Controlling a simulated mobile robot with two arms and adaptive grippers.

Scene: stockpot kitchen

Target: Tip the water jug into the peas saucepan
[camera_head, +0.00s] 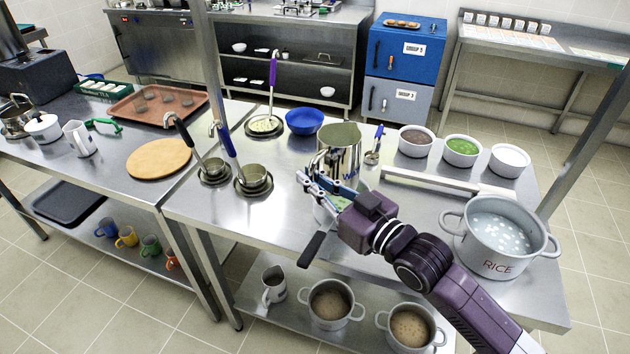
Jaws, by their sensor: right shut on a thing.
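The metal water jug (338,137) stands out in the middle of the steel table, its open top facing up and part of a "W" label showing on its side. My right gripper (322,186) is shut on the jug at its lower front. The jug looks close to upright. A saucepan (322,215), which I take for the peas saucepan, sits just below and in front of the jug. Its dark handle (312,249) points to the front edge, and a little green shows inside. My gripper hides most of this pan. My left gripper is not in view.
A big pot marked RICE (492,258) stands at the right. Bowls of brown, green (462,150) and white food stand behind it. A blue bowl (304,121) and ladles in small metal holders (253,180) are to the left. Two pots sit on the lower shelf.

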